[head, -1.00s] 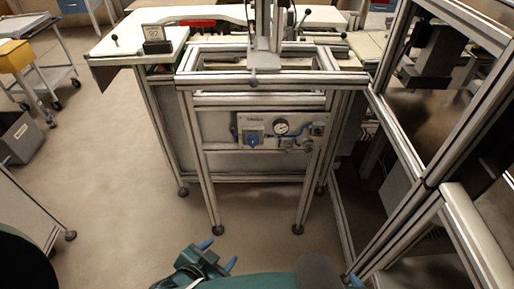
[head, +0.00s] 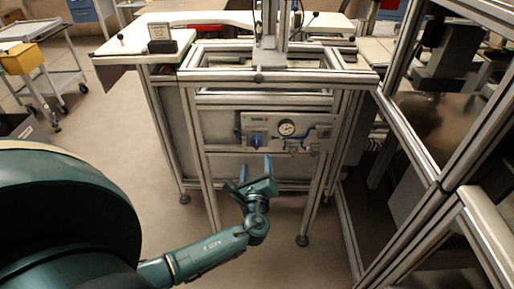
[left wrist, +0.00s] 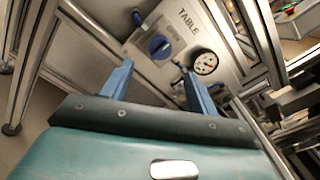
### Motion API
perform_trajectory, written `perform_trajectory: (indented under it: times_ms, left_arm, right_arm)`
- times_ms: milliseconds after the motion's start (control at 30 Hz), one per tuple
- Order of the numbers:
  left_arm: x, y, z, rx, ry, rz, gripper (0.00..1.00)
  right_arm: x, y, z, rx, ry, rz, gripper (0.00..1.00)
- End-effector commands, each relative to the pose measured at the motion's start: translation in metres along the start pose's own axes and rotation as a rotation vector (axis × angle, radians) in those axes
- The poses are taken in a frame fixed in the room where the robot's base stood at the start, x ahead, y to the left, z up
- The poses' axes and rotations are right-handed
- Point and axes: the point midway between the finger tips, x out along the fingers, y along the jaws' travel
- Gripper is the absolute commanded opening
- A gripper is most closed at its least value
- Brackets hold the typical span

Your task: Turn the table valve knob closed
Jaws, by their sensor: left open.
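The table valve knob (head: 257,140) is a blue round knob on a light panel (head: 283,122) below the bench top. In the left wrist view the knob (left wrist: 159,46) sits near the top, beside the word TABLE. A round pressure gauge (head: 286,128) is to its right. My left gripper (head: 255,167) is open and empty, with its blue fingers pointing up toward the panel, just below the knob in the head view. In the left wrist view the knob lies beyond and between the two fingertips (left wrist: 162,78), apart from them. My right gripper is not in view.
The aluminium frame legs (head: 208,190) stand on either side of the panel. A larger frame structure (head: 400,130) stands at the right. Open floor lies in front of the bench. A grey cart with a yellow box (head: 22,60) is at the far left.

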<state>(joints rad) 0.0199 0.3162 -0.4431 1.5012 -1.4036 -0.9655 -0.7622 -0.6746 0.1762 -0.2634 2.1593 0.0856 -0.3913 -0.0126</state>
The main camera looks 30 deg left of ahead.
Motion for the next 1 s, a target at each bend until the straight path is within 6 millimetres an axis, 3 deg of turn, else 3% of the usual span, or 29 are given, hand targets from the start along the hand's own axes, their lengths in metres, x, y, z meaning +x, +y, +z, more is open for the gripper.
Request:
perform_trajectory:
  times_ms: [200, 400, 833, 1000]
  left_arm:
    - [0.048, 0.000, 0.000, -0.001, -0.001, 0.000, 0.59]
    - [0.075, 0.000, -0.001, -0.003, 0.002, 0.000, 0.59]
    - [0.086, 0.000, -0.001, -0.005, 0.003, 0.001, 0.59]
    - [0.085, 0.000, -0.001, -0.005, 0.003, 0.001, 0.46]
  right_arm:
    - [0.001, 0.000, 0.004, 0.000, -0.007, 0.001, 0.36]
    - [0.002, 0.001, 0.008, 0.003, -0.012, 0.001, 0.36]
    - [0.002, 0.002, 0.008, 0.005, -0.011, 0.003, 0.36]
    - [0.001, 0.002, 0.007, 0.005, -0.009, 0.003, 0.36]
